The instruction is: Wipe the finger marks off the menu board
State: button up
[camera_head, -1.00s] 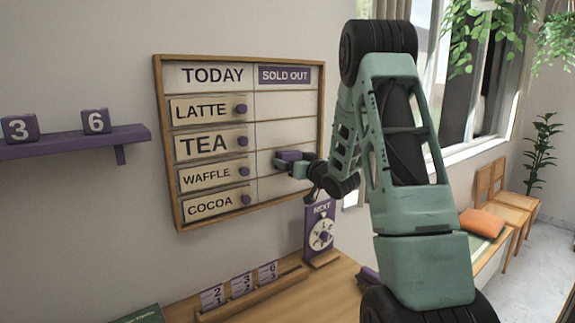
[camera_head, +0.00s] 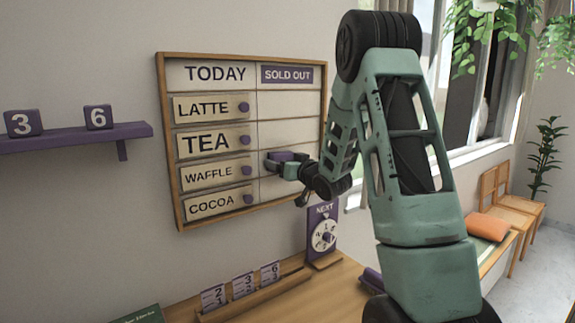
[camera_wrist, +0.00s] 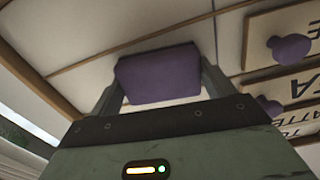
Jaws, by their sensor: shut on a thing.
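The menu board (camera_head: 285,105) hangs on the wall in a wooden frame, with a TODAY column and a SOLD OUT column. Plates reading LATTE, TEA, WAFFLE and COCOA sit in the left column, each with a purple knob. My gripper (camera_head: 281,166) is at the SOLD OUT column, level with the WAFFLE plate (camera_head: 208,172). It is shut on a purple block (camera_wrist: 158,75), probably the eraser, which is at the board face; whether it touches cannot be told. I cannot make out finger marks in these views.
A purple shelf (camera_head: 75,139) with number cubes is on the wall at left. Below the board, a wooden counter (camera_head: 335,292) holds a card rack (camera_head: 255,293) and a purple NEXT dial stand (camera_head: 322,236). A window is at right.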

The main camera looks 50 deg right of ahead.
jog(key=shift+w+a, duration=0.2)
jog(key=shift+a, duration=0.1)
jog(key=shift+d+b+v, duration=0.2)
jog(key=shift+b+v, duration=0.4)
jog(key=shift+v, duration=2.35)
jog(key=shift+s, duration=0.15)
jog(key=v, duration=0.3)
jog(key=shift+b, duration=0.4)
jog(key=shift+f, duration=0.1)
